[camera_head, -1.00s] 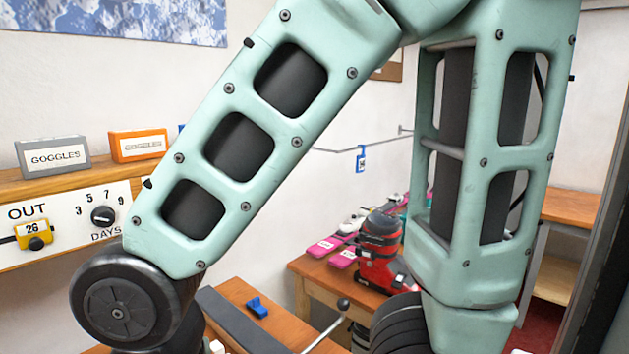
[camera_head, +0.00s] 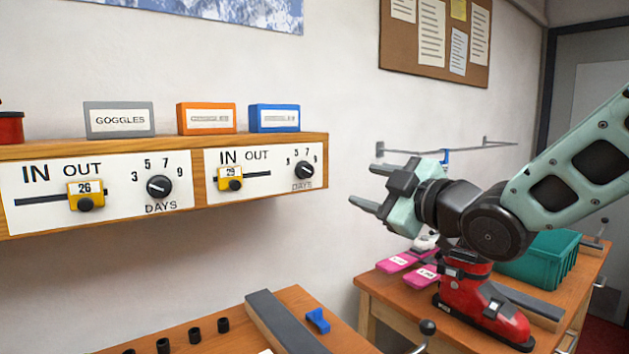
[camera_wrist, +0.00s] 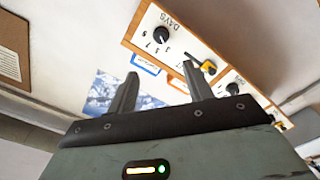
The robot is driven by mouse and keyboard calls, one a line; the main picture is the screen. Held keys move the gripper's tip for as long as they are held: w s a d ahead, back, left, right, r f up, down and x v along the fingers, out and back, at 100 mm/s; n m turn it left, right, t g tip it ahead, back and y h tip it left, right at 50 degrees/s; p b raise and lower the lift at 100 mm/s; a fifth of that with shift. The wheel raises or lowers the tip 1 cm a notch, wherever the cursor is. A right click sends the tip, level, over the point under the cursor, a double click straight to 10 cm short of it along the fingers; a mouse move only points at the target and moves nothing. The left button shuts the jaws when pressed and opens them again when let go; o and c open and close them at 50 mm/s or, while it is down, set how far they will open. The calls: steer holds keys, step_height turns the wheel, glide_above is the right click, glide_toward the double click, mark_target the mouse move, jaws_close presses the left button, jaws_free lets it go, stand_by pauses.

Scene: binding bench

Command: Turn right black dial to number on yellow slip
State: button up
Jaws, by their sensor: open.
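The right black dial (camera_head: 304,169) is on the right white panel of the wall shelf, with numbers around it and DAYS below. Its pointer is too small to read. It also shows in the wrist view (camera_wrist: 160,35), beyond the fingertips and apart from them. A yellow slip (camera_head: 459,9) is pinned on the corkboard, cut by the top picture edge; no number on it is legible. My gripper (camera_head: 366,187) is open and empty, right of the dial, its fingers pointing left. Both fingers show in the wrist view (camera_wrist: 160,70).
The left panel has another black dial (camera_head: 158,187) and a yellow slider (camera_head: 86,195) reading 26. The right panel's yellow slider (camera_head: 230,178) reads 29. Coloured boxes top the shelf. A wire rail (camera_head: 480,146) runs behind my gripper. Below stand a red boot (camera_head: 480,308) and a green crate (camera_head: 540,260).

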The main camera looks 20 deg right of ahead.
mark_target(309, 172)
steer(key=p+x, duration=1.6)
steer(key=x, duration=0.1)
steer(key=shift+a, duration=0.1)
steer(key=shift+f, duration=0.1)
steer(key=c, duration=1)
